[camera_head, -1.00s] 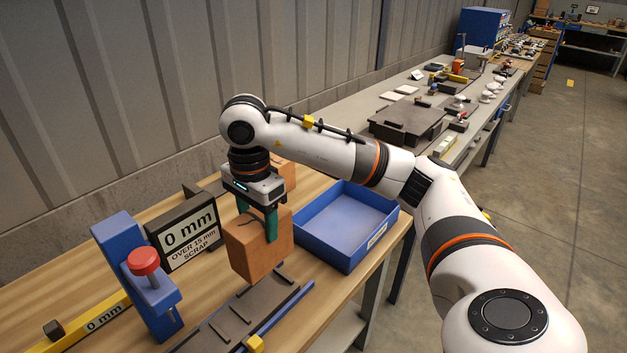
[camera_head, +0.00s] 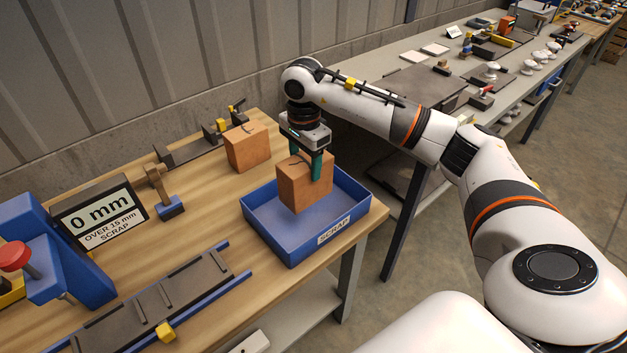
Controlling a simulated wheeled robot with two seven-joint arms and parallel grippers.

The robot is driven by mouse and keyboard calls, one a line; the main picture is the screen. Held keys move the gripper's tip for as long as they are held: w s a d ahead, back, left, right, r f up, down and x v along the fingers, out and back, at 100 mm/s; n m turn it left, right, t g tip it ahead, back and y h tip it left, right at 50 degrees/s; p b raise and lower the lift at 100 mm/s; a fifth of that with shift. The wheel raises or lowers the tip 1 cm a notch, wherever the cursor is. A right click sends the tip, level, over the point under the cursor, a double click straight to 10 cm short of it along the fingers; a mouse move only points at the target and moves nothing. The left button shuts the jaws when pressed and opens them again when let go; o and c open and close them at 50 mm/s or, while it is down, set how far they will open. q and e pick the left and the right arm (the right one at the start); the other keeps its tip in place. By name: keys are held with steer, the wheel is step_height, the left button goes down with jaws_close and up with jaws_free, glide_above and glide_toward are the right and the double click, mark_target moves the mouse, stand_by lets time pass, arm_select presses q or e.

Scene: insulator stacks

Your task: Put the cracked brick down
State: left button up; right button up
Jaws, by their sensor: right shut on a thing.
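A brown brick (camera_head: 305,190) with a dark crack line near its top is in my right gripper (camera_head: 310,165). The gripper's green fingers are shut on it from above. The brick is over the blue tray (camera_head: 338,229) labelled SCRAP, its lower part within the outline of the tray walls. I cannot tell whether it touches the tray floor. Another brown brick (camera_head: 247,148), also with a dark line on it, stands on the wooden table behind the tray. My left gripper is not in view.
A display reading 0 mm (camera_head: 99,214) and a blue device with a red knob (camera_head: 15,256) stand at the left. A dark rail fixture (camera_head: 160,306) lies in front. A small hammer-like tool (camera_head: 160,188) stands mid-table. A grey bench (camera_head: 420,75) is behind my arm.

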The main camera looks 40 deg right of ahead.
step_height(320, 180, down, 2)
steer(key=shift+f, duration=0.2)
step_height(320, 180, down, 4)
steer(key=shift+r+p, duration=0.25)
steer(key=shift+p, duration=0.3)
steer(key=shift+f, duration=0.35)
steer(key=shift+f, duration=0.15)
steer(key=o, duration=1.7)
